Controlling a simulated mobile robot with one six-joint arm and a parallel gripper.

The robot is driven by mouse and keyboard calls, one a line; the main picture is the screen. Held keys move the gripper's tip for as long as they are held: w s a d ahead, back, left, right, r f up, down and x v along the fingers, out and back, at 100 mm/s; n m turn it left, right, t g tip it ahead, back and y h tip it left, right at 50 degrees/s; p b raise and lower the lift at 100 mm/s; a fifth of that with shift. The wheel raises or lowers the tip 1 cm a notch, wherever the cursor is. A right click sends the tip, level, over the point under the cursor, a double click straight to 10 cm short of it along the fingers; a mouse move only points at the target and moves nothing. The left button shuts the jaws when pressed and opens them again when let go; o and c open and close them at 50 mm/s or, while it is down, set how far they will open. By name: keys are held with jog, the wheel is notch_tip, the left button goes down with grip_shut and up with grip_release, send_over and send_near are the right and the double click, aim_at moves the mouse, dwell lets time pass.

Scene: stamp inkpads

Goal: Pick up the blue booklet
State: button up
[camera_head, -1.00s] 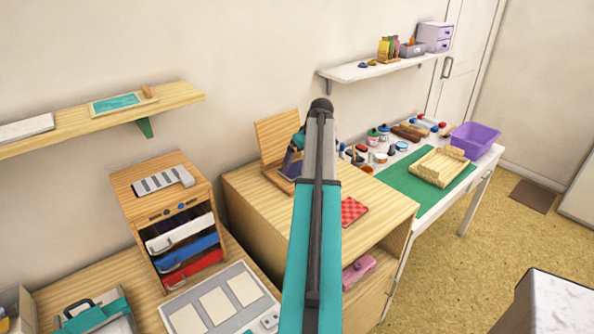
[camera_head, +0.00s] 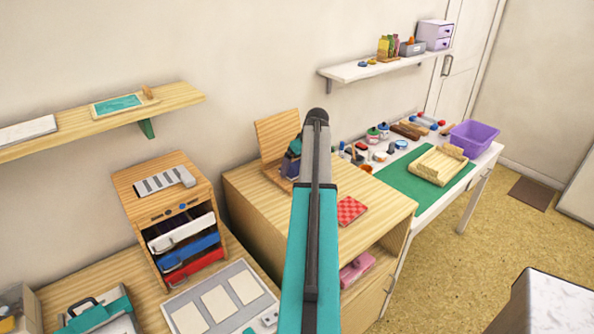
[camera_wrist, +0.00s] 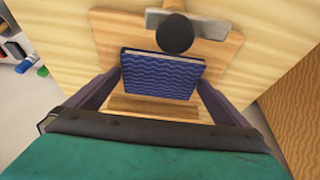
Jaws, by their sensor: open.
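The blue booklet (camera_wrist: 160,75) has a wavy pattern and pale page edges along its top. In the wrist view it stands in a wooden holder (camera_wrist: 150,104) with a strip across its front. My gripper (camera_wrist: 158,88) is open, with one finger on each side of the booklet. Whether the fingers touch it I cannot tell. In the head view my gripper (camera_head: 290,166) is low at the holder's upright board (camera_head: 277,134), partly behind my arm. I cannot make out the booklet there.
The holder is on a wooden cabinet (camera_head: 375,205), with a red checked booklet (camera_head: 350,210) to the right. A drawer unit (camera_head: 165,205) stands to the left. A white table (camera_head: 483,172) with bottles and a purple bin (camera_head: 474,138) is beyond.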

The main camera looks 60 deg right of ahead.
aim_at(298, 169)
jog(key=c, duration=0.8)
jog(key=shift+r, duration=0.1)
notch_tip(298, 169, up, 10)
jog(key=b, duration=0.2)
jog(key=shift+b, duration=0.35)
dwell(0.4)
